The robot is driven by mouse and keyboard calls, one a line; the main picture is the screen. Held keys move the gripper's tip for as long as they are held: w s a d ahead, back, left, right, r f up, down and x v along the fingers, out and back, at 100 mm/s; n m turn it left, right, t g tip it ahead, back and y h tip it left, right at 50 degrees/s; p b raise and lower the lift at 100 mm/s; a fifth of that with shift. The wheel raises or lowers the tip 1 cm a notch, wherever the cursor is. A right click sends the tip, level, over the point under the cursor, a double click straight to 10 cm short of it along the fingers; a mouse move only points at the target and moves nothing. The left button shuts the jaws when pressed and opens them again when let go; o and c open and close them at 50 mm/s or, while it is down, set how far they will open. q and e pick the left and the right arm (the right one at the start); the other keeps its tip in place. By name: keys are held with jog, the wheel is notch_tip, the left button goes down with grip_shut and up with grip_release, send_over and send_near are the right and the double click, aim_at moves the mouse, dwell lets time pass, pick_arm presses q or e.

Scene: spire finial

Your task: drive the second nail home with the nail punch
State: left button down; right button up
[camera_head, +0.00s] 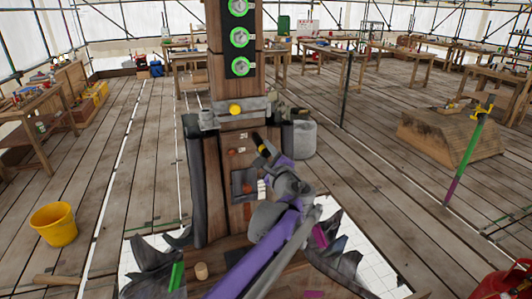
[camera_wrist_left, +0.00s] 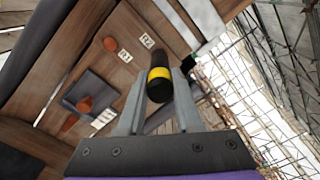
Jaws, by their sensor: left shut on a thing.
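My left gripper (camera_head: 267,155) is shut on the nail punch (camera_head: 262,147), a short black cylinder with a yellow band. It is in front of the upper right of the wooden panel. In the left wrist view, the punch (camera_wrist_left: 159,78) sits between the two grey fingers. A round orange-brown nail head (camera_head: 233,152) shows on the panel, left of the punch; it also shows in the left wrist view (camera_wrist_left: 110,44), beside a small white label. Lower down, another orange-brown piece (camera_wrist_left: 84,105) lies over a dark square plate. I cannot tell whether the punch touches anything. My right gripper is not visible.
A metal band with a yellow knob (camera_head: 235,109) crosses the post above the panel. Dark side pieces (camera_head: 195,185) flank the panel. A grey cylinder (camera_head: 304,139) stands to the right. A yellow bucket (camera_head: 54,223) stands on the open plank floor at left.

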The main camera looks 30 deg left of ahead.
pick_arm(q)
jog(key=shift+r, duration=0.1)
dwell(0.3)
jog(key=shift+v, duration=3.35)
